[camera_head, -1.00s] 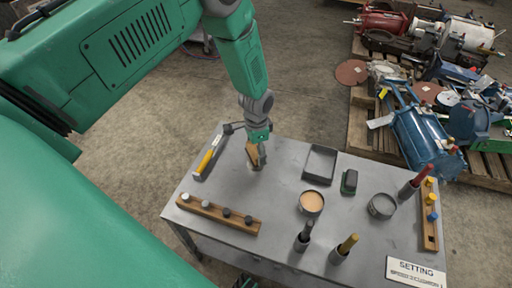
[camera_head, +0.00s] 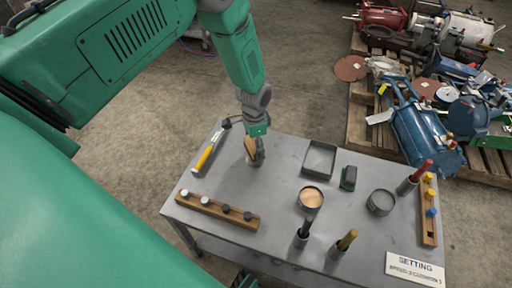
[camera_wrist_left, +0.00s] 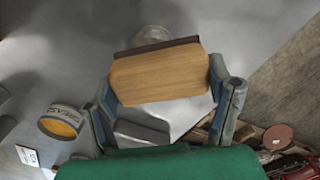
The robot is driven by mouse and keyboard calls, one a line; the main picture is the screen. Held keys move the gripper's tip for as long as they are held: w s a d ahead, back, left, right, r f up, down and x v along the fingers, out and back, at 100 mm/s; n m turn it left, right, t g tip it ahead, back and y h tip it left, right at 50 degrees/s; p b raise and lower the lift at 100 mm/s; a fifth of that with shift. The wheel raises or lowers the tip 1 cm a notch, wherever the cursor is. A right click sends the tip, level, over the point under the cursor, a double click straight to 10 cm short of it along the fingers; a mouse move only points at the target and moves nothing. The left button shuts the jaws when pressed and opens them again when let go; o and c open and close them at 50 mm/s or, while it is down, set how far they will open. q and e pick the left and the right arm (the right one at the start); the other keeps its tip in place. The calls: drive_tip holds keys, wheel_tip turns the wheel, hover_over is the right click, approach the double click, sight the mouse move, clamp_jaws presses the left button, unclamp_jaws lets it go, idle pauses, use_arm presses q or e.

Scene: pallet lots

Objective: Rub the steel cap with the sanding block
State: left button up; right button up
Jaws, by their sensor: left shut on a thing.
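My left gripper (camera_head: 256,156) is shut on the sanding block (camera_head: 250,147), low over the left back part of the grey table. In the left wrist view the sanding block (camera_wrist_left: 160,76) is a pale wooden block with a dark brown strip along its far edge, between the two fingers. A round grey shape, seemingly the steel cap (camera_wrist_left: 152,37), shows just beyond that dark edge. I cannot tell whether they touch. In the head view the block and fingers hide that spot. A small dark and green part at the bottom edge may be my right gripper (camera_head: 243,281); its fingers are unclear.
The table (camera_head: 275,190) holds a yellow-handled tool (camera_head: 205,157), a wooden rack with several pegs (camera_head: 217,210), a dark tray (camera_head: 319,160), a tin with orange contents (camera_head: 311,198), a green-black block (camera_head: 348,178), a grey round dish (camera_head: 381,202) and upright handled tools. A loaded pallet stands right.

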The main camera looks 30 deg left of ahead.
use_arm(q)
drive_tip(key=shift+d, duration=0.1)
idle(0.3)
drive_tip(key=shift+s+d+p, duration=0.4)
drive_tip(key=shift+s+d, duration=0.15)
drive_tip(key=shift+d, duration=0.15)
drive_tip(key=shift+w+a, duration=0.5)
drive_tip(key=shift+a, duration=0.3)
wheel_tip(320, 180, up, 6)
drive_tip(key=p, duration=0.4)
idle(0.3)
